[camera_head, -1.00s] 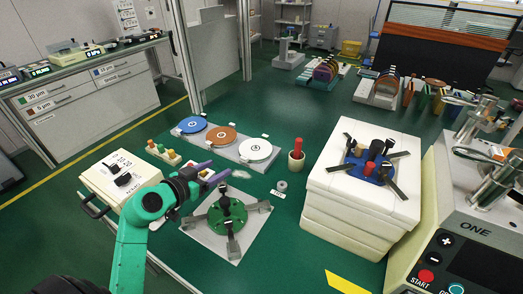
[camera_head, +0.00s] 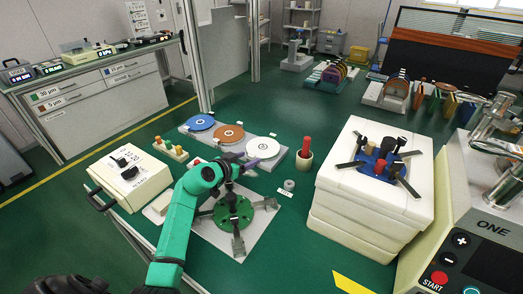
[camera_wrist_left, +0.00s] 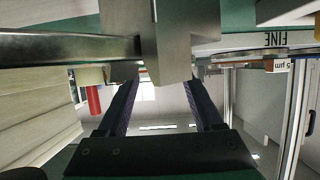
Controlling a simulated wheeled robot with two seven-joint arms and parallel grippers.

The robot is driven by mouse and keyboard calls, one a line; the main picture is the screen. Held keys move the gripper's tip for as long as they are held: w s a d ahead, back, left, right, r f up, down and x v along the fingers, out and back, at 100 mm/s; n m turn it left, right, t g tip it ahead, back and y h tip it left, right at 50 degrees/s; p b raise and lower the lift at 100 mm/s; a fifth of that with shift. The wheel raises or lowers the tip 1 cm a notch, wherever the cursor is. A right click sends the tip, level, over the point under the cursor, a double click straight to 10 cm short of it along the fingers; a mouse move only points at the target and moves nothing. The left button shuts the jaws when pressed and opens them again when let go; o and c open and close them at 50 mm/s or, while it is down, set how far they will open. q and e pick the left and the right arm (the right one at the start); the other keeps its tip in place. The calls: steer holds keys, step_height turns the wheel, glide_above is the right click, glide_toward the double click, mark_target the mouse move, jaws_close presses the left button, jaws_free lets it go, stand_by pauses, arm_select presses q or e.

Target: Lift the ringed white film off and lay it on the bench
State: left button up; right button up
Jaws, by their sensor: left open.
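The white disc (camera_head: 263,148), with a small ring mark at its centre, lies at the right end of a grey strip base (camera_head: 225,148), beside an orange-brown disc (camera_head: 228,134) and a blue disc (camera_head: 200,123). My left gripper (camera_head: 252,163) is just in front of the white disc, overlapping its near edge in the head view; I cannot tell whether it touches. In the left wrist view its two dark fingers (camera_wrist_left: 162,100) stand apart, with no film visible between them. My right gripper is not in view.
A green fixture with grey arms (camera_head: 233,212) sits on a pale sheet below my left arm. A cup with a red handle (camera_head: 304,155) and a small grey ring (camera_head: 289,185) stand to the right. White stacked blocks (camera_head: 345,215) rise farther right. Green bench shows between.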

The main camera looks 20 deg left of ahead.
arm_select(q)
jaws_close()
steer(key=shift+r, duration=0.15)
